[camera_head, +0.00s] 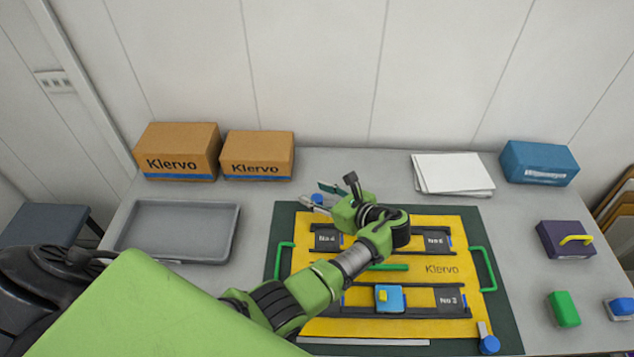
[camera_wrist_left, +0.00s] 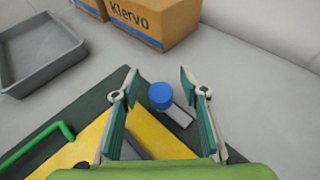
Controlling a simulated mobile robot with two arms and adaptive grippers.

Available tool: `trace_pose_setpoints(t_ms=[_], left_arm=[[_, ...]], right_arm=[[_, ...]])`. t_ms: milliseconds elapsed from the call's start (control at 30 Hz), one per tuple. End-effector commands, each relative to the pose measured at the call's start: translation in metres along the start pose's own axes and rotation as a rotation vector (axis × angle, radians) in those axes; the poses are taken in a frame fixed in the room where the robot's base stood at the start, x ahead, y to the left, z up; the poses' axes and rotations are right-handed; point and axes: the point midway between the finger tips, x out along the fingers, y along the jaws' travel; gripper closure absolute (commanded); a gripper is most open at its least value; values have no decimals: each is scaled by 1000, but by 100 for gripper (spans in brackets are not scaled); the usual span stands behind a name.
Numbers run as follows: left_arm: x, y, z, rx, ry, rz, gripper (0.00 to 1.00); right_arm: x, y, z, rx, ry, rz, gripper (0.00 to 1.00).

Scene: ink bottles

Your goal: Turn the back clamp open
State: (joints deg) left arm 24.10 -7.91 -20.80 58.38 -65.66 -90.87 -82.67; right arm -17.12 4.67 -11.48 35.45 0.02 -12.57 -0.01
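The back clamp, a blue knob (camera_head: 317,199) on a grey bar, is at the back left corner of the yellow board (camera_head: 440,234), partly hidden by my left gripper. In the left wrist view the blue knob (camera_wrist_left: 161,96) shows between the fingers, its grey bar (camera_wrist_left: 179,116) running down to the right. My left gripper (camera_head: 329,189) is open, with teal fingers either side of the knob in that view (camera_wrist_left: 159,82); I cannot tell whether they touch it. A similar front clamp (camera_head: 488,343) is at the board's front right corner. My right gripper is not in view.
The board lies on a dark green mat (camera_head: 507,325) and has green handles (camera_head: 486,268). A grey tray (camera_head: 228,232) and Klervo boxes (camera_head: 257,156) stand left and behind. Papers (camera_head: 452,172), a blue box (camera_head: 540,163) and a purple box (camera_head: 560,247) are on the right.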

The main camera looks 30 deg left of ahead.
Motion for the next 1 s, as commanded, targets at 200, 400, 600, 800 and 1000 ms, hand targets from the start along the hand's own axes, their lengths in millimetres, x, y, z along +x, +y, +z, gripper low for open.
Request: trace_pose_setpoints(t_ms=[200, 400, 600, 800, 1000], left_arm=[[-15, 0, 36, -4, 0, -1, 60], [-27, 0, 67, -2, 0, 0, 60], [-32, 0, 78, 0, 0, 1, 60], [-32, 0, 79, 1, 0, 1, 60], [-32, 0, 79, 1, 0, 1, 60]], right_arm=[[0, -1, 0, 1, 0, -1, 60], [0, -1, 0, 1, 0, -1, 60], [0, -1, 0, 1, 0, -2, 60], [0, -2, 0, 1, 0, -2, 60], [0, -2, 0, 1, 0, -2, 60]])
